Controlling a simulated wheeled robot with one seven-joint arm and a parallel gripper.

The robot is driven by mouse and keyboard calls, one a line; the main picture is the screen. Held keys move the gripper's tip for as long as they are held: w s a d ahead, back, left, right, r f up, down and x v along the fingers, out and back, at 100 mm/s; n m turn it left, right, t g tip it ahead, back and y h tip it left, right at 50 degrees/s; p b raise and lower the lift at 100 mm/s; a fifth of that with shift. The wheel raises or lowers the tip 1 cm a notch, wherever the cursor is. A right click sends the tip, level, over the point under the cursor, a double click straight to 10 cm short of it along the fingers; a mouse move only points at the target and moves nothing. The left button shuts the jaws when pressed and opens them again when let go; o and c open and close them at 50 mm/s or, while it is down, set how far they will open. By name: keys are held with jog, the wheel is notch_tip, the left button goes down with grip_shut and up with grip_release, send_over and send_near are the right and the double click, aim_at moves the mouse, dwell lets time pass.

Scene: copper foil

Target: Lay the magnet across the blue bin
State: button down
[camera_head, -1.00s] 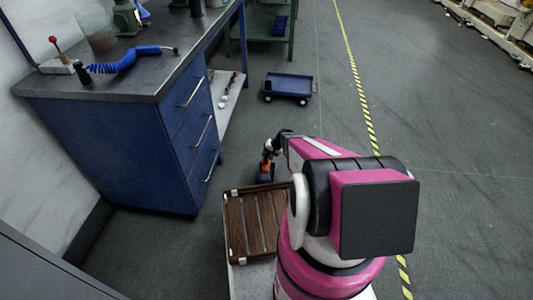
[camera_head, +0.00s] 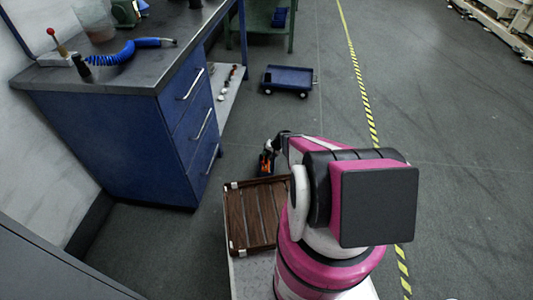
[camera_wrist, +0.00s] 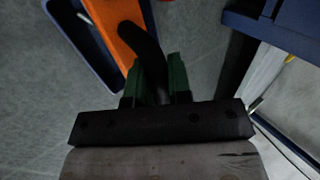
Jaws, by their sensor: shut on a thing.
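The magnet, an orange bar with a curved black handle (camera_wrist: 138,45), shows in the wrist view. My gripper (camera_wrist: 158,88), with green fingers, is shut on the handle. In the head view my gripper (camera_head: 270,148) and the orange of the magnet (camera_head: 265,163) show small beyond the wooden crate. A blue-rimmed bin (camera_wrist: 62,28) is at the upper left of the wrist view, with something whitish inside. The magnet's orange bar overlaps its edge in that picture; I cannot tell whether they touch. In the head view the bin is mostly or wholly hidden.
A blue workbench with drawers (camera_head: 150,140) stands at the left, with a pale low shelf (camera_head: 230,90) beside it. A blue cart (camera_head: 287,78) stands farther off on the floor. A slatted wooden crate (camera_head: 258,215) is close to my base. The floor at right is open.

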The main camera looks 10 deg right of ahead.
jog(key=shift+f, duration=0.35)
jog(key=c, duration=0.6)
grip_release()
jog(key=shift+o, duration=0.2)
jog(key=shift+r, duration=0.1)
jog(key=shift+r, duration=3.4)
